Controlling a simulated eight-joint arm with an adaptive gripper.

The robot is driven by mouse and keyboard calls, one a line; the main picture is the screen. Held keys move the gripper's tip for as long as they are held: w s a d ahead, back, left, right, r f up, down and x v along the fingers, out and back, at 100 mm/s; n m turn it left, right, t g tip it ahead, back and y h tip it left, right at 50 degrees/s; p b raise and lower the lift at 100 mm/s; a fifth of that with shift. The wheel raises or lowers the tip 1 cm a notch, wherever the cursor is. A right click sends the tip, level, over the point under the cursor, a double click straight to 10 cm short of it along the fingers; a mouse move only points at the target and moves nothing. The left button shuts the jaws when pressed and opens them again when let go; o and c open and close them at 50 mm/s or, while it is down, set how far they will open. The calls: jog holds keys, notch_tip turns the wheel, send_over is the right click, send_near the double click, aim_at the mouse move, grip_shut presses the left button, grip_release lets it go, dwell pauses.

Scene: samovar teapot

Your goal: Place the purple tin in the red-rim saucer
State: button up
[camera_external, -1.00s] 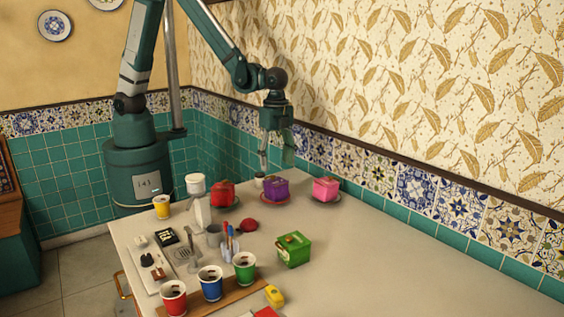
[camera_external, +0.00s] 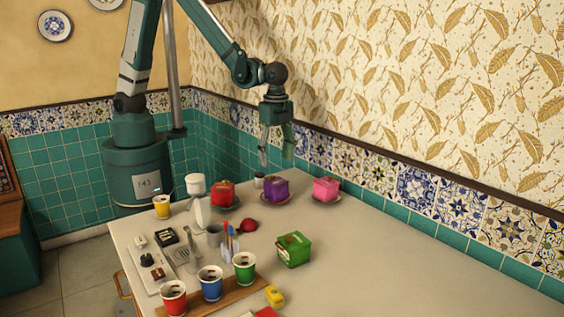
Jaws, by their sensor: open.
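The purple tin (camera_external: 274,187) stands upright at the back of the table near the wall. It rests on a saucer (camera_external: 268,200) whose visible edge looks reddish; most of the saucer is hidden under the tin. My gripper (camera_external: 276,156) hangs above the purple tin, pointing down, with its fingers apart and nothing between them. A gap shows between the fingertips and the tin's top.
A red tin (camera_external: 222,193) on a saucer is to the left, and a pink tin (camera_external: 326,187) on a saucer is to the right. The table's right side is clear.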

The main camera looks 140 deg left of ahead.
jog(key=shift+d+r, duration=0.1)
jog(key=s+d+r+t+y, duration=0.1)
jog(key=d+r+t, duration=0.2)
jog(key=d+r, duration=1.35)
jog(key=s+d+r+t, duration=0.2)
jog(key=s+d, duration=0.4)
jog(key=d, duration=0.4)
jog(key=s+d+r+t+h, duration=0.1)
jog(key=s+d+r+t, duration=0.1)
jog(key=s+d, duration=0.4)
jog(key=d+r, duration=0.1)
jog(key=d, duration=0.4)
jog(key=shift+s+d, duration=0.15)
jog(key=shift+s, duration=0.2)
